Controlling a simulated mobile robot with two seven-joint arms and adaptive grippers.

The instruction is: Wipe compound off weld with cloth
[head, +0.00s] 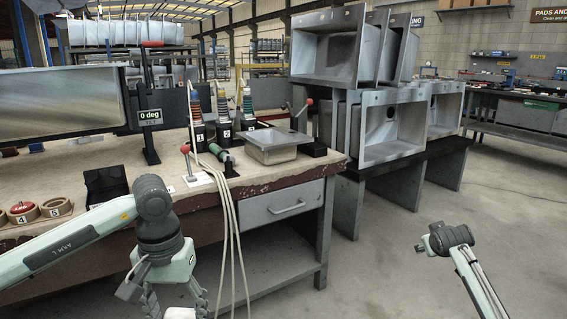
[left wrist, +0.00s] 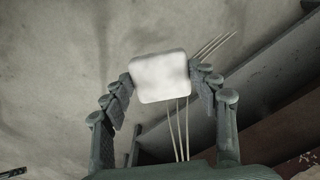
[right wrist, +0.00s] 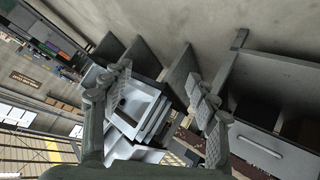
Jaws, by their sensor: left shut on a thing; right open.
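A white folded cloth (left wrist: 160,77) is between the fingertips of my left gripper (left wrist: 163,78), which is shut on it. In the head view the left gripper (head: 176,299) hangs low in front of the bench, and a sliver of the cloth (head: 180,313) shows at the bottom edge. My right gripper (right wrist: 163,92) is open and empty, its fingers apart. In the head view the right arm is over the floor at the lower right. A metal sink panel (head: 60,100) is mounted at the left with a "0 deg" sign. I cannot make out a weld or compound on it.
Steel sinks (head: 395,125) stand on a rack at right. The floor on the right is clear.

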